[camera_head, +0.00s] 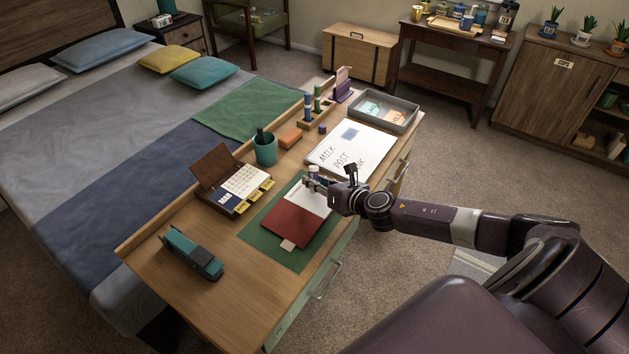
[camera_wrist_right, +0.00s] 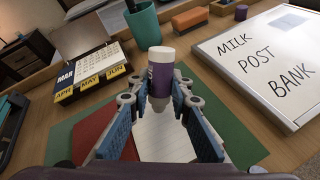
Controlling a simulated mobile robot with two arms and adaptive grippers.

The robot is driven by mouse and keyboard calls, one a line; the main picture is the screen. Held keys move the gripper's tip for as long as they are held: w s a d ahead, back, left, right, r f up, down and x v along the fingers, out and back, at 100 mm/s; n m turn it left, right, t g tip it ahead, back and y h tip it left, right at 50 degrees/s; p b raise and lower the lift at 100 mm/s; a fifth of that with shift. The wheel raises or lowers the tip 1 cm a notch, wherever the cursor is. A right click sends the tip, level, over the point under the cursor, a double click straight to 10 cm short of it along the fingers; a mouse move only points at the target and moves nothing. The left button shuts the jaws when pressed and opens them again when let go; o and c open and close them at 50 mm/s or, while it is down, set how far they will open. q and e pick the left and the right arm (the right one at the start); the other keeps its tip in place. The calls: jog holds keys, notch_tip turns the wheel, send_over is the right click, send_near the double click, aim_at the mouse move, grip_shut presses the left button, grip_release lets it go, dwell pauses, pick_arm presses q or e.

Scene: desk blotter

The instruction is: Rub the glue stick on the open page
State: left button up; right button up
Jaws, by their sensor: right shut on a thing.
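The glue stick (camera_head: 313,171) stands upright in my right gripper (camera_head: 328,184), with a white upper end and a purple body. In the right wrist view the fingers close on the purple body of the glue stick (camera_wrist_right: 161,72). The notebook lies open on the green blotter, with a white page (camera_head: 312,199) and a red cover (camera_head: 289,226). The gripper is over the white page (camera_wrist_right: 165,148); whether the stick touches the page is hidden by the fingers. A small purple cap (camera_head: 322,128) stands apart on the desk. My left gripper is not in view.
A whiteboard (camera_head: 375,139) with writing lies beyond the notebook. A calendar (camera_head: 246,181) and a teal cup (camera_head: 265,150) stand to the left. A teal stapler-like object (camera_head: 192,251) lies near the front. A grey tray (camera_head: 402,111) is at the far end. The desk's near corner is clear.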

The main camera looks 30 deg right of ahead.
jog(key=shift+f+b, duration=0.5)
jog(key=shift+f, duration=0.15)
dwell(0.3)
jog(key=shift+a, duration=0.1)
dwell(0.6)
jog(key=shift+w, duration=0.2)
jog(key=shift+w+a, duration=0.1)
jog(key=shift+w, duration=0.05)
jog(key=shift+w+a+p, duration=0.1)
jog(key=shift+w+p, duration=0.05)
jog(key=shift+p, duration=0.2)
jog(key=shift+w+a, duration=0.1)
jog(key=shift+w, duration=0.1)
jog(key=shift+s+f, duration=0.1)
jog(key=shift+s, duration=0.05)
jog(key=shift+s+d, duration=0.2)
jog(key=shift+s, duration=0.05)
jog(key=shift+s, duration=0.15)
dwell(0.4)
